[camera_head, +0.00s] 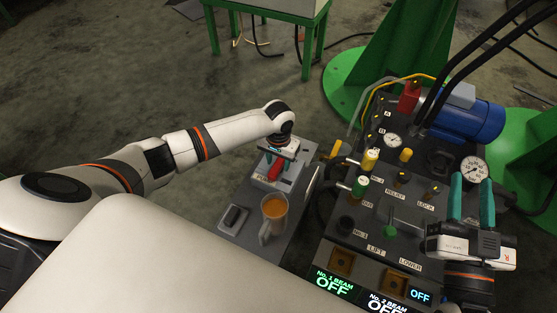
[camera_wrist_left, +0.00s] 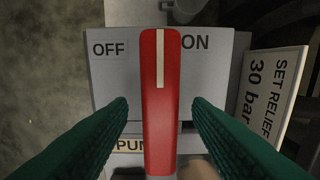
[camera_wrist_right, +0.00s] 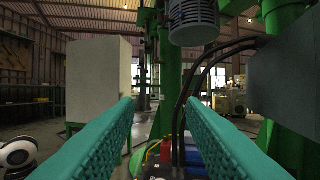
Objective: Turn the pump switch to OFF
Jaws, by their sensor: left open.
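The pump switch is a red lever with a white line (camera_wrist_left: 160,110), mounted on a light grey box (camera_wrist_left: 118,80). In the left wrist view the lever stands nearly straight up between the OFF label (camera_wrist_left: 109,48) and the ON label (camera_wrist_left: 195,42), with its top close to ON. My left gripper (camera_wrist_left: 160,104) is open, one green finger on each side of the lever, with a visible gap on both sides. In the head view the red lever (camera_head: 275,172) shows just below the left gripper (camera_head: 278,152). My right gripper (camera_head: 472,203) is open and empty over the control panel's right side.
The control panel (camera_head: 350,240) with valves, gauges and a blue motor (camera_head: 468,118) lies to the right. A "SET RELIEF 30 bar" sign (camera_wrist_left: 270,95) stands beside the switch.

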